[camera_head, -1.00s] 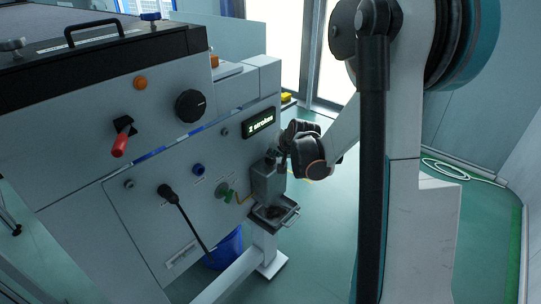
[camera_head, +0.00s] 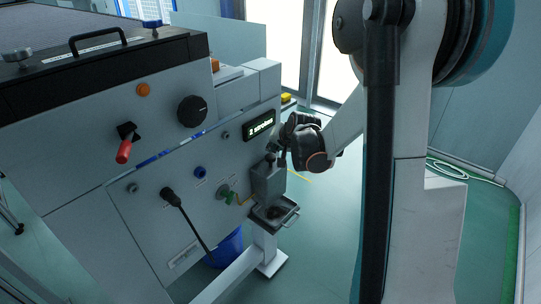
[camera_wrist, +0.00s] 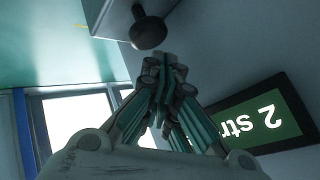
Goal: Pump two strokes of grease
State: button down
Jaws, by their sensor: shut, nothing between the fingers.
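The grease pump is a grey box (camera_head: 268,183) on the panel's right end, with a dark knob on a short stem on top. In the wrist view the knob (camera_wrist: 148,33) and part of the grey box (camera_wrist: 112,18) show at the top. My gripper (camera_head: 284,155) is at the right of the knob in the head view. In the wrist view my gripper (camera_wrist: 166,62) is shut and empty, its fingertips close to the knob; I cannot tell if they touch. The display (camera_head: 260,124) seems to read "2 strokes"; the wrist view shows "2 str" on it (camera_wrist: 255,122).
A small tray (camera_head: 273,215) with a handle sits below the pump. The panel also carries a red lever (camera_head: 124,151), a black dial (camera_head: 192,111) and a black-gripped rod (camera_head: 171,197). A blue bin (camera_head: 226,248) stands below.

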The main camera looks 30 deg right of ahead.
aim_at(273, 156)
jog(key=shift+r+p, duration=1.75)
jog(key=shift+r, duration=0.8)
jog(key=shift+f, duration=0.1)
